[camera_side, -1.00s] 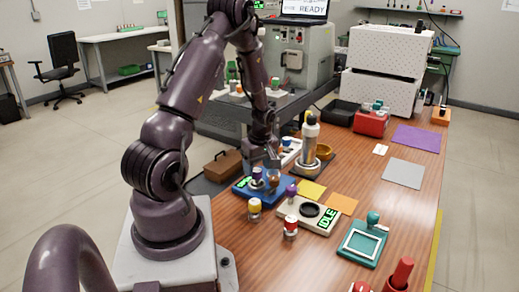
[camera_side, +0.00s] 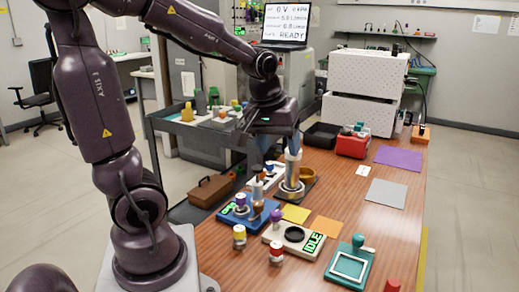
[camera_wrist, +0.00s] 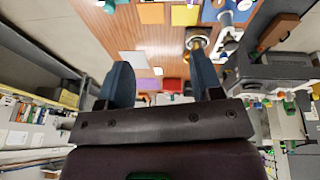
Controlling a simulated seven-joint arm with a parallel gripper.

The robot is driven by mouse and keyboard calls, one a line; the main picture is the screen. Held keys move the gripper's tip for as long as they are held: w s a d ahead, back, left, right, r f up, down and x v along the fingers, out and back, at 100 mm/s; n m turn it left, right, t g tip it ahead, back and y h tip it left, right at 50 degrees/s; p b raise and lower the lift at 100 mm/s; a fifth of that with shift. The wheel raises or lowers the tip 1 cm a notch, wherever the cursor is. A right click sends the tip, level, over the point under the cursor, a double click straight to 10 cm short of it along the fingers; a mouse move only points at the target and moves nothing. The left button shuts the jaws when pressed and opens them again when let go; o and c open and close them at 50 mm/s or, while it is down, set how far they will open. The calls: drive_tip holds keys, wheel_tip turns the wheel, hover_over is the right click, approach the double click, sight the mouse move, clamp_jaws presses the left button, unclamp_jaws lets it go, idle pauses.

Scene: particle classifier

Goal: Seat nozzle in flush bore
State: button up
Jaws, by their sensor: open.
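My gripper (camera_side: 277,152) hangs over the workbench with its two blue-grey fingers spread. In the wrist view my gripper (camera_wrist: 160,62) is open, with nothing held between the fingers. I cannot tell for certain which part is the nozzle.
A purple-capped piece (camera_side: 276,216), a yellow-capped jar (camera_side: 239,236) and a red-banded jar (camera_side: 276,253) stand near the blocks. A teal framed plate (camera_side: 350,267) lies at the front right. Flat mats, including a grey one (camera_side: 386,194), leave the right side low and open.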

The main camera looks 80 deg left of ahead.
drive_tip(key=s+d+r+m+t, duration=0.1)
drive_tip(key=s+d+r+m, duration=0.1)
drive_tip(key=d+m, duration=0.3)
drive_tip(key=s+d+r+m+t+h, duration=0.1)
drive_tip(key=s+d+r+m, duration=0.1)
drive_tip(key=s+d+m, duration=0.2)
drive_tip(key=shift+s+d+r+m+t+h, duration=0.3)
drive_tip(key=shift+d+m, duration=0.3)
drive_tip(key=shift+d, duration=0.65)
drive_tip(key=shift+a, duration=0.1)
